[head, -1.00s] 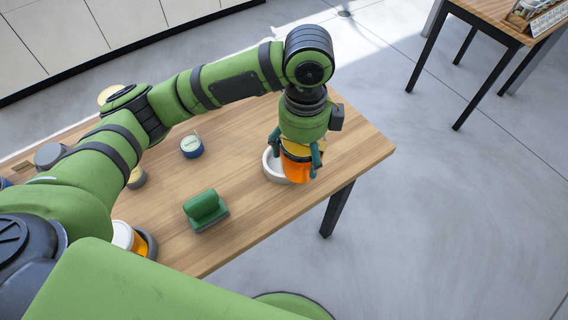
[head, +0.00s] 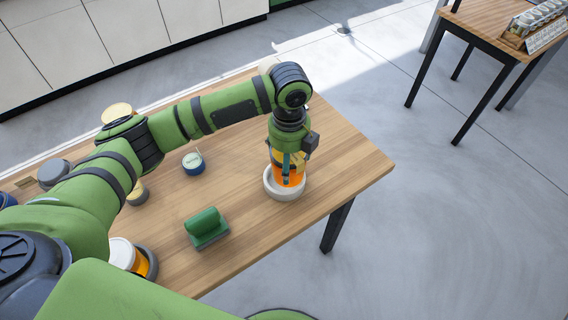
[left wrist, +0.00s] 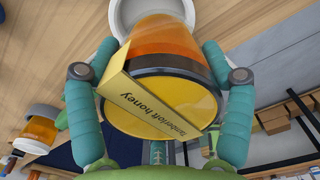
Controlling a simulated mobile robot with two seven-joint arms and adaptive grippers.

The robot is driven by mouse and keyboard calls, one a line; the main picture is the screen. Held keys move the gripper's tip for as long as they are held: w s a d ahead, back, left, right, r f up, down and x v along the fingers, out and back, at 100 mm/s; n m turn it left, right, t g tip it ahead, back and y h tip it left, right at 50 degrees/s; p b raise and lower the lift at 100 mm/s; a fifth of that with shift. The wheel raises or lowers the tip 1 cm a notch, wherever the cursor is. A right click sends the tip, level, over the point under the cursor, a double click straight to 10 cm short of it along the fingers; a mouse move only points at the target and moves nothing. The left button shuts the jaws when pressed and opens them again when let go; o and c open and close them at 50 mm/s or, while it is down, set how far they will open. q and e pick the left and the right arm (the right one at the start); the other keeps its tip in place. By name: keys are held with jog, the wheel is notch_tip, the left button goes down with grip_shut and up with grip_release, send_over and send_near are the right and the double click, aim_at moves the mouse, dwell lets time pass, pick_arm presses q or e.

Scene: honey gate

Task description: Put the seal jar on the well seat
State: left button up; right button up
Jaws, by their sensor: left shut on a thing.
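The jar (head: 291,177) holds orange honey. The well seat, a white round ring (head: 284,195), stands near the table's right end. The jar is over or within the ring; I cannot tell whether it touches the bottom. My right gripper is not in view.
A green block-shaped holder (head: 206,228) stands left of the ring, near the front edge. A blue tub (head: 193,163) stands farther back. Another orange jar with a white lid (head: 124,253) is at front left. The wooden table (head: 345,160) is clear right of the ring.

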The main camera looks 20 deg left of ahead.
pick_arm(q)
jog(key=shift+w+a+f, duration=0.6)
jog(key=shift+a+f, duration=0.05)
jog(key=shift+a, duration=0.05)
notch_tip(320, 180, down, 3)
jog(key=shift+p, duration=0.55)
jog(key=shift+f, duration=0.4)
jog(key=o, duration=1.6)
jog(key=shift+f, duration=0.15)
jog(key=shift+s, duration=0.1)
notch_tip(320, 180, up, 12)
jog(key=shift+r+b, duration=0.15)
jog(key=shift+b, duration=1)
